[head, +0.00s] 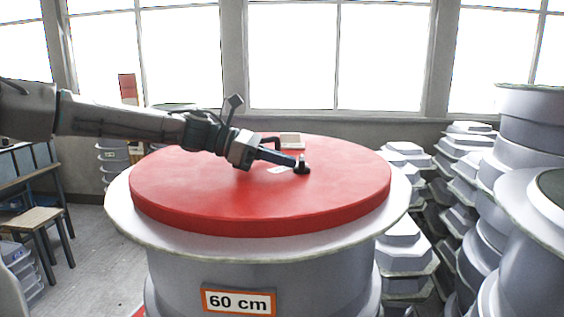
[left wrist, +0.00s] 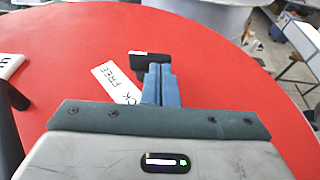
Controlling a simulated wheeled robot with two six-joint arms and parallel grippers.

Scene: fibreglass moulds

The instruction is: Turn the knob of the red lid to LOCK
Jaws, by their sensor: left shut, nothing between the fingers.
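The round red lid (head: 200,185) lies flat on a large pale mould (head: 165,265). Its small black knob (head: 302,168) stands right of the lid's middle. In the left wrist view the knob (left wrist: 142,57) shows as a dark bar lying crosswise just beyond my fingertips. A white label (left wrist: 112,80) beside it reads "FREE" and "CK"; my finger hides part of it. My left gripper (head: 294,162) reaches in from the left, low over the lid. Its blue fingers (left wrist: 158,70) are shut with nothing between them, at the knob; I cannot tell whether they touch it. My right gripper is not in view.
A white plaque (head: 291,141) lies on the lid's far side. The mould bears a "60 cm" sign (head: 239,302). Stacked grey moulds (head: 405,235) and tall pale moulds (head: 535,200) crowd the right.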

